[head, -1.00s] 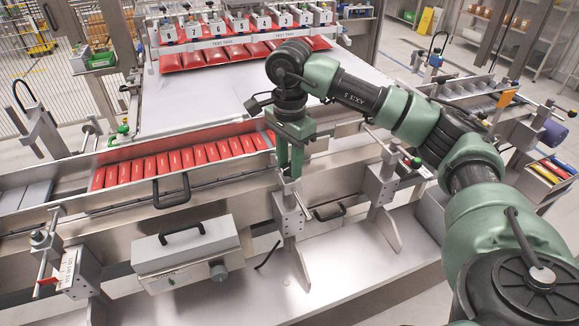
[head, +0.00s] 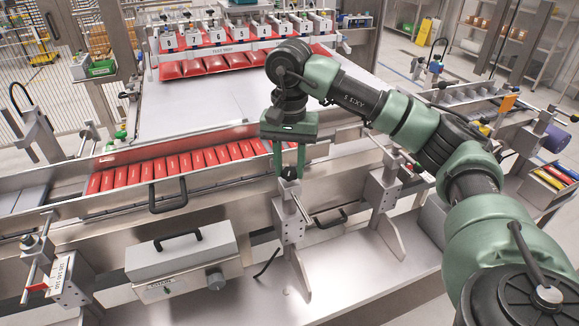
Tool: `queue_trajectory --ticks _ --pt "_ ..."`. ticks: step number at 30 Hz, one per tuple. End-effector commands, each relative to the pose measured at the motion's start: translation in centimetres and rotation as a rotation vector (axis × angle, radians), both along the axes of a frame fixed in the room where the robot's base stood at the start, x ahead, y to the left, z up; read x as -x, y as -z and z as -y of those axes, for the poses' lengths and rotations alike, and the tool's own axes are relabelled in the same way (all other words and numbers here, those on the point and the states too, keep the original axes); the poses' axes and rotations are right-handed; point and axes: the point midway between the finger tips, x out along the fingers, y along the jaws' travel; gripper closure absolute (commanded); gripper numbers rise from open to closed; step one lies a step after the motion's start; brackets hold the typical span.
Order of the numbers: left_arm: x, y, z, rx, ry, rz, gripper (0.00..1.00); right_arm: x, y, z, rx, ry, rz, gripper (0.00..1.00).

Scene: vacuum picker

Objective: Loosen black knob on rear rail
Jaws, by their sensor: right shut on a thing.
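My right gripper (head: 289,166) points down over the middle of the near rail, with its green fingers shut around a small black knob (head: 289,173). The knob sits at the top of a grey metal clamp bracket (head: 288,222). Both fingers show, one on each side of the knob, and they partly hide it. My left gripper is not in view.
A trough of red packs (head: 180,166) runs left of the gripper. A grey box with a black handle (head: 182,257) hangs below it. Another clamp bracket (head: 382,190) stands to the right. Red pouches (head: 215,65) hang under numbered heads at the back.

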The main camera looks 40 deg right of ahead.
Motion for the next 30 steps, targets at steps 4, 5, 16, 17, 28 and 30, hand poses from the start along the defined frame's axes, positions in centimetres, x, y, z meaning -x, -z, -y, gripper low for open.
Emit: queue_trajectory --ticks 4,5,16,17,28,30 --pt "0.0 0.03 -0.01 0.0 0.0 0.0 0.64 -0.18 -0.32 0.06 -0.001 -0.015 0.009 1.0" --pt "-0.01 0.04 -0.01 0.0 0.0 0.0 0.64 -0.18 -0.32 0.06 -0.001 -0.017 0.009 1.0" --pt "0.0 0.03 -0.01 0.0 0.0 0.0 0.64 -0.19 -0.36 0.06 -0.001 -0.021 0.011 1.0" --pt "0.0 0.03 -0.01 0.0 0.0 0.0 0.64 -0.19 -0.36 0.06 -0.001 -0.021 0.011 0.59" --pt "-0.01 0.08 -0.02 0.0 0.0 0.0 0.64 -0.09 -0.21 0.01 0.0 -0.021 0.004 0.45" --pt "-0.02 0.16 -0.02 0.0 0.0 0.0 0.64 -0.12 -0.61 0.02 0.0 -0.02 0.006 0.45"
